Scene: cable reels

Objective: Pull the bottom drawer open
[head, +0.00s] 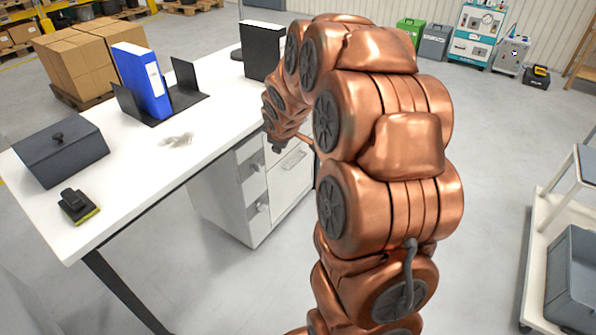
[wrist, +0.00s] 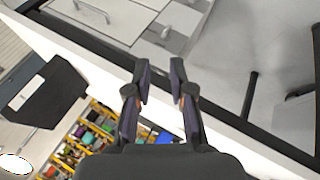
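The white drawer unit (head: 222,200) stands under the desk. In the head view its front shows an upper small drawer (head: 252,172) and the bottom drawer (head: 258,218) below it, each with a small grey handle. The bottom drawer looks closed. A wider panel (head: 290,178) with a handle lies to their right, partly behind my arm. My gripper (head: 277,147) is near the desk edge, above the unit's front and apart from the lower handle (head: 262,208). In the wrist view my gripper (wrist: 158,68) is open and empty, with pale fronts and a handle (wrist: 92,11) beyond its fingertips.
The white desk (head: 200,130) holds a blue binder (head: 143,82), a black binder (head: 262,50), a dark box (head: 60,152) and a stapler-like item (head: 77,205). A cart (head: 545,225) stands at right. Floor before the unit is partly hidden by my arm.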

